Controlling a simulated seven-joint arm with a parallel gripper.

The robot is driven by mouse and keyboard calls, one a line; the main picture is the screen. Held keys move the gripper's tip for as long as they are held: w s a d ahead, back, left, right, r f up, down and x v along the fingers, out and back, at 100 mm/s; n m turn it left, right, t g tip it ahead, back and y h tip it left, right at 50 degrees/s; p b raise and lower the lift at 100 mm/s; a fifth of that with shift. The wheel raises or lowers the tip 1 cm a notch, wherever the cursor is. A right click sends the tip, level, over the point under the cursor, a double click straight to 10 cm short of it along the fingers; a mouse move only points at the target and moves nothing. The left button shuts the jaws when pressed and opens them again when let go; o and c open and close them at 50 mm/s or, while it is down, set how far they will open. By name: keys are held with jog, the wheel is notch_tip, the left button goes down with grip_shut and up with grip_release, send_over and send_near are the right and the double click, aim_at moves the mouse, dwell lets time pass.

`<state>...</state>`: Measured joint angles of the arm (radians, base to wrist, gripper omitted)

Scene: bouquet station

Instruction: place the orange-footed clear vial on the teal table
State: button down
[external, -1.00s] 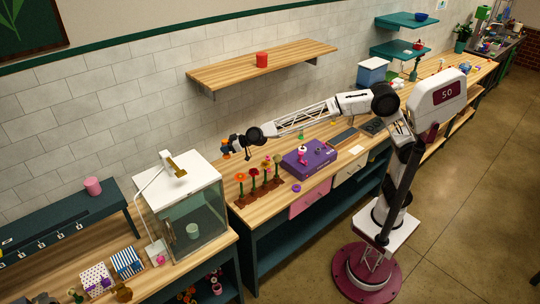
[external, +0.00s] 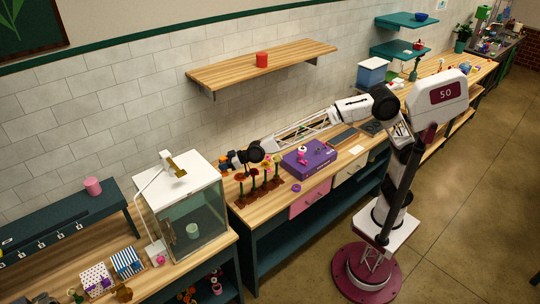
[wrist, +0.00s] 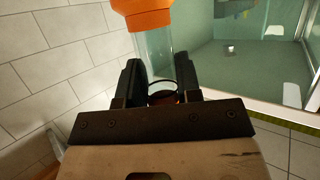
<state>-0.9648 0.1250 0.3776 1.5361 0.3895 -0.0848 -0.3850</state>
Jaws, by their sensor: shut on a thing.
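My gripper (wrist: 160,82) is shut on the clear vial (wrist: 155,48), which sits between the dark fingers in the wrist view. The vial's orange foot (wrist: 142,14) points away from the gripper, at the top of that view. In the external view my gripper (external: 229,162) is above the back left end of the wooden-topped bench, and the orange foot (external: 223,173) shows as a small patch. A dark teal raised table (external: 60,222) stands at the far left; the middle bench also has a teal frame. I cannot tell which is the teal table.
A glass case (external: 205,218) with a white top stands left of my gripper. Red and orange flowers (external: 258,188) stand in front of it, and a purple box (external: 310,158) lies to the right. A wooden wall shelf (external: 290,62) hangs above.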

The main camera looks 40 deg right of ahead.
jog(key=s+a+f+n+g+y, duration=0.15)
jog(key=s+f+n+g, duration=0.25)
jog(key=s+f, duration=1.1)
jog(key=s+a+f+n+g+y, duration=0.1)
jog(key=s+a+f+n+g, duration=0.25)
jog(key=s+f, duration=1.2)
jog(key=w+a+f+g, duration=0.1)
jog(key=a+f, duration=0.1)
jog(key=a, duration=2.5)
jog(key=w+a+r+m+t+h, duration=0.3)
jog(key=w+r+m+t, duration=0.6)
jog(key=r, duration=0.3)
jog(key=shift+w+a+t+h, duration=0.2)
jog(key=shift+w+t+h, duration=0.15)
jog(key=shift+t, duration=0.1)
